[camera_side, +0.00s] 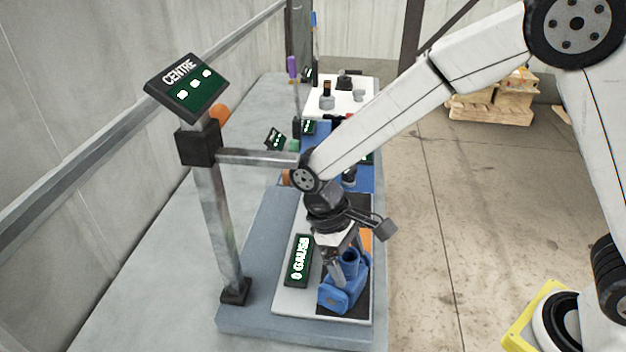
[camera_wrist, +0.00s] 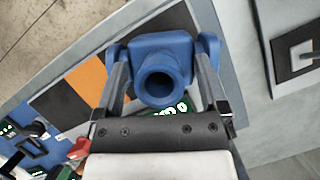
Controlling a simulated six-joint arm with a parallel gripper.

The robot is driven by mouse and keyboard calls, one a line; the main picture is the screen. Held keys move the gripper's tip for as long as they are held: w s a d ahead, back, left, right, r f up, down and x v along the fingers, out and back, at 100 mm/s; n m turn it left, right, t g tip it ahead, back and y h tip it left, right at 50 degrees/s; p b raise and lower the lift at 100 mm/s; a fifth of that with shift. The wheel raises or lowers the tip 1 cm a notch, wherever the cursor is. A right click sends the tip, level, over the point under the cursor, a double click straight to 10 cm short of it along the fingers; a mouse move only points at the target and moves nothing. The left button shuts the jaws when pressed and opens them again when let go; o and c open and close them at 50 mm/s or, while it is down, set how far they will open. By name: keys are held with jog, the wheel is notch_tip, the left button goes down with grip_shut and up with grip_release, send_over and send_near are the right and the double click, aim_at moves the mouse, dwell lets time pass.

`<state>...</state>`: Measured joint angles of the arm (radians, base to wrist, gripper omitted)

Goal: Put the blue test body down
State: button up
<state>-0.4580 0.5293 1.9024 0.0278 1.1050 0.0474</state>
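The blue test body (camera_side: 345,284) is a valve-shaped part with a round open neck. In the side view it is at the near end of the white board (camera_side: 297,297), over a dark patch. My gripper (camera_side: 345,258) is directly above it, with fingers down around its neck. In the wrist view the blue test body (camera_wrist: 160,70) lies between the two fingers of my gripper (camera_wrist: 163,75), which reach its flanks on both sides. The fingers appear closed on it. Its underside is hidden, so I cannot tell whether it touches the board.
A metal post (camera_side: 216,220) carrying a "CENTRE" sign (camera_side: 188,87) stands left. More parts stand on the far white board (camera_side: 343,100).

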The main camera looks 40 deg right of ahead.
jog(key=shift+r, duration=0.1)
jog(key=v, duration=1.2)
jog(key=shift+d, duration=0.1)
dwell(0.6)
jog(key=s+d+f+m+t+y, duration=0.1)
jog(key=s+d+f+m+t, duration=0.1)
jog(key=d, duration=0.7)
jog(key=s+d+f+m+t, duration=0.2)
jog(key=s+d+f+t, duration=0.2)
jog(key=d, duration=0.5)
notch_tip(320, 180, down, 3)
jog(key=shift+s+f+m+t+y, duration=0.2)
jog(key=shift+s+m+t+y, duration=0.15)
jog(key=shift+s, duration=0.9)
